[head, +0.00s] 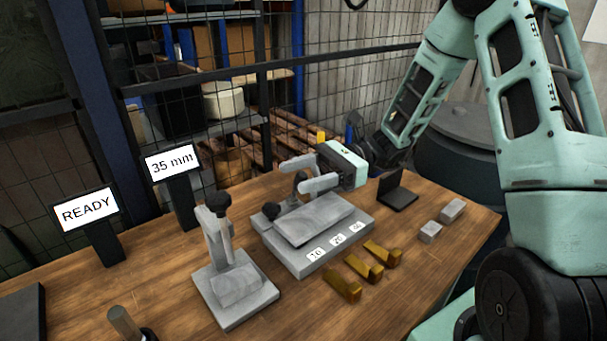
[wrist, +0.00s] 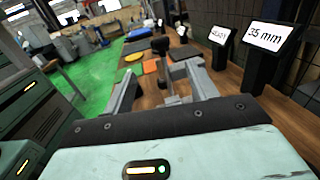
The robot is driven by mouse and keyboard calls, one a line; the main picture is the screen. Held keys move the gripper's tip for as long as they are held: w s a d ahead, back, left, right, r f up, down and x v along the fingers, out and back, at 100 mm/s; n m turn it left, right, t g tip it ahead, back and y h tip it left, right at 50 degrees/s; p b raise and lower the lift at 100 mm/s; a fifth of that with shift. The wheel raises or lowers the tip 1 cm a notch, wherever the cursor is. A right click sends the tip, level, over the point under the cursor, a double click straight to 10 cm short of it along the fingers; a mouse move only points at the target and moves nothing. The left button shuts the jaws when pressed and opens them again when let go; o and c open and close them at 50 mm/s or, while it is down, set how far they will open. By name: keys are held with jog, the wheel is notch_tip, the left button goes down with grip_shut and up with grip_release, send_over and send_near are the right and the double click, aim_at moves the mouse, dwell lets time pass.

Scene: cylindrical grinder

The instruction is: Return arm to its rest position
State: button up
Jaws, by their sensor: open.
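My gripper (head: 294,177) is at the end of my pale green arm, in the middle of the head view. Its two grey fingers are apart and point left over the grey plate device (head: 330,240). I see nothing between them. In the wrist view my gripper (wrist: 160,72) also shows spread fingers, with a dark knob and post (wrist: 161,50) beyond them. In the head view, a grey stand (head: 250,303) with a black knob is to the left of the plate device. My arm reaches in from the right and is bent.
The wooden table (head: 440,240) carries several brass pieces (head: 343,284) in front of the plate device. Small grey blocks (head: 430,232) and a black holder (head: 398,194) are at right. Signs reading READY (head: 86,209) and 35 mm (head: 172,162) stand at left. A mesh fence is behind.

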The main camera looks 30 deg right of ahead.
dwell(0.4)
jog(key=s+a+f+n+h, duration=0.1)
jog(key=s+a+n+h, duration=0.4)
jog(key=n, duration=0.8)
jog(key=s+a+f+n+h, duration=0.2)
jog(key=s+a+n+h, duration=0.3)
jog(key=s+n+h, duration=0.7)
jog(key=s, duration=0.3)
jog(key=shift+s+n, duration=0.15)
jog(key=shift+n, duration=0.25)
